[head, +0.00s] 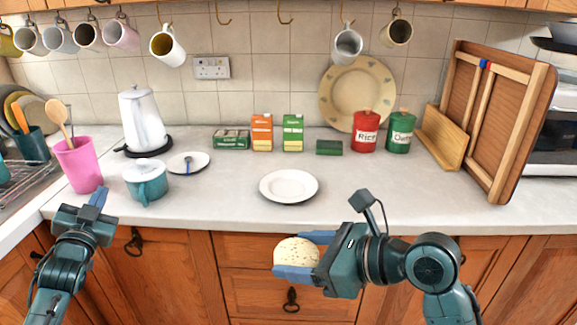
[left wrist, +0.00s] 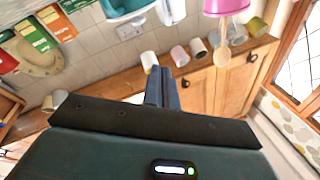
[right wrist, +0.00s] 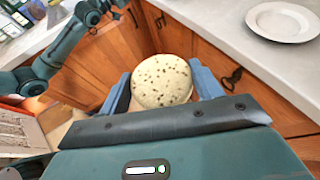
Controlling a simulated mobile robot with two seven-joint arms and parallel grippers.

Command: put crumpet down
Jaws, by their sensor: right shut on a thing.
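A pale, round, speckled crumpet (head: 296,252) is held in front of the drawers, short of the worktop's front edge. My right gripper (head: 304,255) is shut on it, one blue finger at each side. The right wrist view shows the crumpet (right wrist: 161,81) between the fingers, its spotted face visible. A white plate (head: 289,186) lies empty on the worktop, behind and above the crumpet in the head view; it also shows in the right wrist view (right wrist: 283,22). My left gripper (head: 98,199) is empty at the front left, its fingers (left wrist: 162,88) together.
A teal pot (head: 147,183), a pink utensil cup (head: 80,166) and a saucer (head: 188,162) stand left of the plate. Cartons and red (head: 366,132) and green (head: 401,131) tins stand behind. A wooden folding frame (head: 495,120) stands at right. The worktop (head: 365,190) right of the plate is clear.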

